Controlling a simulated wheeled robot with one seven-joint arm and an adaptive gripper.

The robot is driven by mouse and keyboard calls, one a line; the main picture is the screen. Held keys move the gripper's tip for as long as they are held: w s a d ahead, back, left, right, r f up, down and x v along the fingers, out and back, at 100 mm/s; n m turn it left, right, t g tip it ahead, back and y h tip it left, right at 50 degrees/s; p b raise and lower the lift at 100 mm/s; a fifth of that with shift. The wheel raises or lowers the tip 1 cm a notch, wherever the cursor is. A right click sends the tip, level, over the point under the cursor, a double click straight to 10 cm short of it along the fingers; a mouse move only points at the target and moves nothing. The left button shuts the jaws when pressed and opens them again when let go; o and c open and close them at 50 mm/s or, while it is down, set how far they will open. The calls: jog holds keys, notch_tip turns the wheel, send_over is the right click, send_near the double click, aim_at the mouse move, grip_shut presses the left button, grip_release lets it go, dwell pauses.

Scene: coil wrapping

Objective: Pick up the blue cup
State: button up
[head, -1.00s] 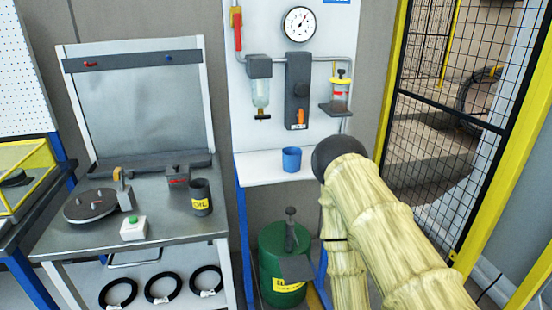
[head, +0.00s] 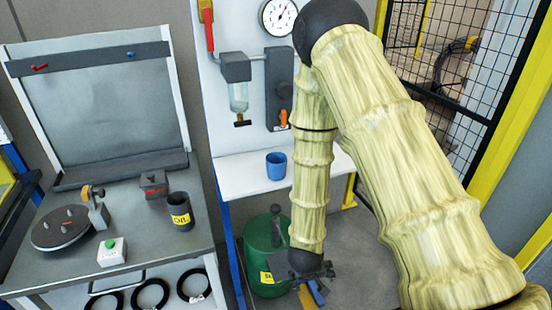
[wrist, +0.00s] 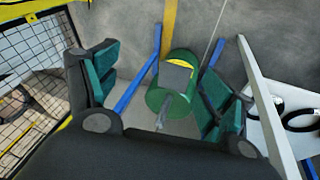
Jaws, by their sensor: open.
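The blue cup (head: 276,166) stands upright on the white shelf (head: 235,182) below the gauge panel in the head view. It is not seen in the wrist view. My gripper (head: 312,276) hangs low in the head view, below the shelf's front edge and to the right of the green drum (head: 262,262). It is apart from the cup. In the wrist view my gripper (wrist: 160,88) is open, its two dark and teal fingers spread wide with nothing held between them. The green drum (wrist: 172,100) shows beyond the fingers.
A steel bench (head: 150,245) at left holds a dark mug labelled OIL (head: 180,212), a turntable (head: 66,230) and a green button box (head: 111,252). A filter bowl (head: 238,95) hangs above the shelf. A mesh fence (head: 455,100) stands at right.

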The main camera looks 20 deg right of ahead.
jog(key=w+a+r+m+t+p, duration=0.1)
jog(key=w+r+p, duration=0.1)
jog(key=w+r, duration=0.55)
jog(key=w+r+p, duration=0.2)
jog(key=w+r, duration=0.2)
jog(key=r, duration=0.7)
jog(key=m+t+p, duration=0.2)
send_near(277, 162)
jog(key=shift+w+d+f+y+b, duration=0.2)
jog(key=shift+d+f+y+b, duration=0.3)
jog(key=shift+f+b, duration=0.5)
jog(key=shift+s+f+b+x, duration=0.1)
jog(key=shift+s+b+x, duration=0.1)
jog(key=shift+b+x, duration=0.7)
jog(key=shift+s+f+b+x, duration=0.15)
jog(key=shift+b+x, duration=0.35)
jog(key=shift+x, duration=0.75)
jog(key=shift+w+f, duration=0.25)
jog(key=shift+r, duration=0.1)
jog(key=shift+c, duration=0.2)
jog(key=c, duration=0.9)
